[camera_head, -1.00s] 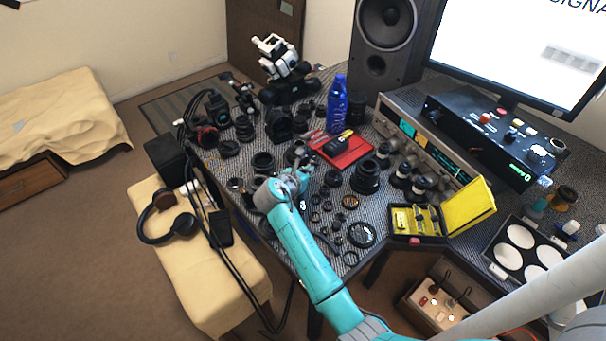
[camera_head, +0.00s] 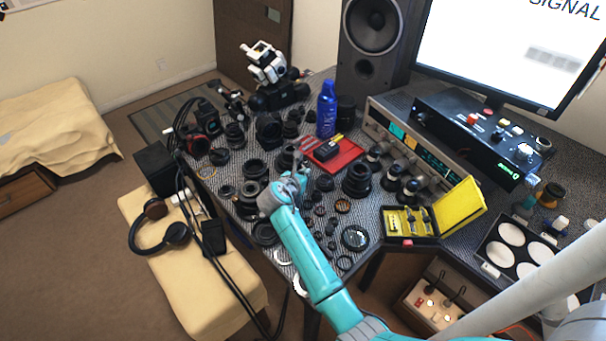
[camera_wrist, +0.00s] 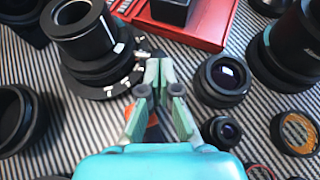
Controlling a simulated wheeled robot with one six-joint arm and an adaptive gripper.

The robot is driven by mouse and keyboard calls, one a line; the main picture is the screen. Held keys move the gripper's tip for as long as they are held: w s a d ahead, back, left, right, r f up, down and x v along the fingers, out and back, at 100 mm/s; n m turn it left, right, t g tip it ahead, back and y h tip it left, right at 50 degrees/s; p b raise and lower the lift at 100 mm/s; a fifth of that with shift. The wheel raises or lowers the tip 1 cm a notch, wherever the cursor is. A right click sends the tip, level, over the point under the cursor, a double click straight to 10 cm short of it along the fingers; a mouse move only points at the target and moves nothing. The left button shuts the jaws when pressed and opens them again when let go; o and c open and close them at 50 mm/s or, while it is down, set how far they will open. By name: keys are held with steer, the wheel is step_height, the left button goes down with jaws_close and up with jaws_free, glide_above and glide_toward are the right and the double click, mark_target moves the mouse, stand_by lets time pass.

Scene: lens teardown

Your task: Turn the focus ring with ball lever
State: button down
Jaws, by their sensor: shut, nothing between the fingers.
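A dark upright lens barrel (camera_wrist: 82,30) stands at the upper left of the wrist view. Its wide lower ring (camera_wrist: 88,78) carries small bright knobs along its right side; I cannot tell which is the ball lever. My gripper (camera_wrist: 158,64) is shut and empty, its fingertips close beside the ring's right edge. I cannot tell whether they touch it. In the head view, my gripper (camera_head: 299,162) is over the middle of the crowded table, and the lens beside it is partly hidden.
A red tray (camera_head: 350,153) lies just beyond my gripper, with a blue bottle (camera_head: 326,110) behind it. Loose lens rings stand close around, including a small ring (camera_wrist: 222,80) to the right. A yellow open case (camera_head: 458,208) is at the right.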

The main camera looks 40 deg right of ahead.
steer(key=shift+d+n+t, duration=0.3)
steer(key=shift+d+n, duration=0.05)
steer(key=shift+n, duration=0.05)
steer(key=shift+d+y, duration=0.1)
steer(key=shift+y, duration=0.2)
steer(key=shift+d, duration=1.2)
steer(key=shift+w+d, duration=0.25)
steer(key=shift+d, duration=0.3)
steer(key=shift+w+d, duration=0.2)
steer(key=shift+d, duration=0.35)
